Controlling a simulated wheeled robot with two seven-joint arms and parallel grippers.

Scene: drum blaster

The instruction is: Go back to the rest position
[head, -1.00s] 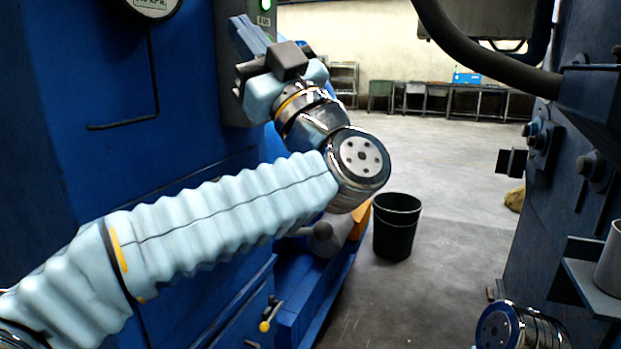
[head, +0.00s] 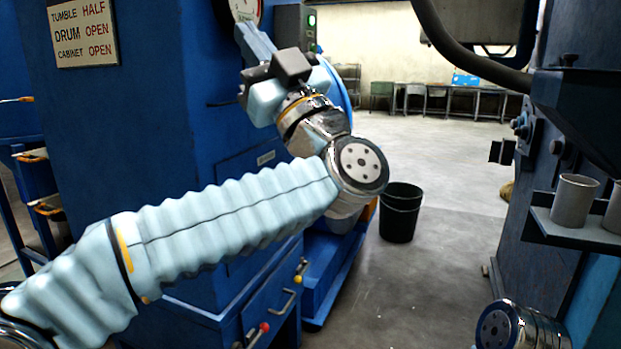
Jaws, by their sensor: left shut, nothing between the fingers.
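My left gripper (head: 250,40) is at the upper middle of the head view, at the end of my raised left arm in its pale blue sleeve. Its fingers point up and to the left, in front of the blue machine, and are shut with nothing seen between them. The arm hides part of the machine front. Only a metal joint of my right arm shows at the bottom right; the right gripper is out of view.
The blue drum blaster cabinet (head: 140,130) stands close on the left, with a sign (head: 84,32) on it. A black bucket (head: 400,214) stands on the open concrete floor (head: 440,255). Dark machinery with a shelf holding grey cups (head: 574,200) is on the right. Tables line the back.

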